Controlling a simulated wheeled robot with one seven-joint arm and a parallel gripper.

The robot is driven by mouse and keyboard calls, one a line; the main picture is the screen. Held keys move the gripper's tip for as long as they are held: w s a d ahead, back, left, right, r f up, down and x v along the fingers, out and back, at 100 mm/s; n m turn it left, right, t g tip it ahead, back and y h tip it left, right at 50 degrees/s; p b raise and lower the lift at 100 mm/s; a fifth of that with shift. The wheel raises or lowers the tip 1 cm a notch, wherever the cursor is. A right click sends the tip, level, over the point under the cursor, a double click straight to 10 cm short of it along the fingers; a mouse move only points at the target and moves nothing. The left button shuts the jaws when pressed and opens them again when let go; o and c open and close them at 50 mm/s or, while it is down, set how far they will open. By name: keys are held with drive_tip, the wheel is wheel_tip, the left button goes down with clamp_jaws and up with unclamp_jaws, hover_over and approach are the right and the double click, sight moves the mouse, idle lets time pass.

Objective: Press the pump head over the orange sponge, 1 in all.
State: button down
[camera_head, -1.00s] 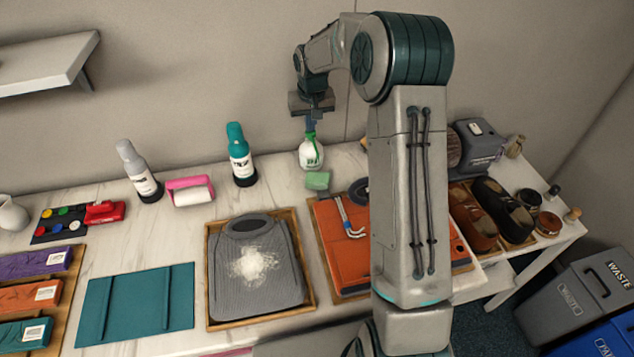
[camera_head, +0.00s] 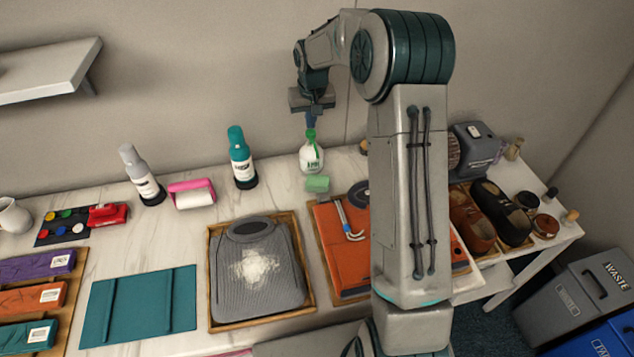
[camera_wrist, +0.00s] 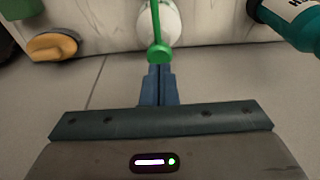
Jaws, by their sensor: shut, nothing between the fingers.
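A white pump bottle (camera_head: 311,158) with a green pump head (camera_head: 310,134) stands upright near the back of the table. My gripper (camera_head: 310,121) is shut and empty, pointing down just above the pump head. In the wrist view the shut blue fingertips (camera_wrist: 158,72) sit close to the end of the green nozzle (camera_wrist: 158,52); I cannot tell whether they touch.
A teal bottle (camera_head: 241,158) stands left of the pump bottle and also shows in the wrist view (camera_wrist: 296,20). The wall is close behind.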

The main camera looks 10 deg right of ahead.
drive_tip(key=shift+r, duration=0.1)
idle(0.4)
wheel_tip(320, 180, up, 6)
drive_tip(key=p, duration=0.3)
drive_tip(key=shift+p, duration=0.3)
drive_tip(key=s+r+t+b, duration=0.1)
drive_tip(key=s+r, duration=0.3)
drive_tip(key=s, duration=0.5)
drive_tip(key=s+r+b, duration=0.1)
drive_tip(key=s+r, duration=0.4)
drive_tip(key=s, duration=0.4)
drive_tip(key=s+f, duration=0.1)
drive_tip(key=s, duration=0.8)
drive_tip(key=s+f+b, duration=0.1)
drive_tip(key=s+f, duration=0.1)
drive_tip(key=s, duration=0.8)
drive_tip(key=shift+f+t, duration=0.25)
drive_tip(key=shift+t, duration=0.05)
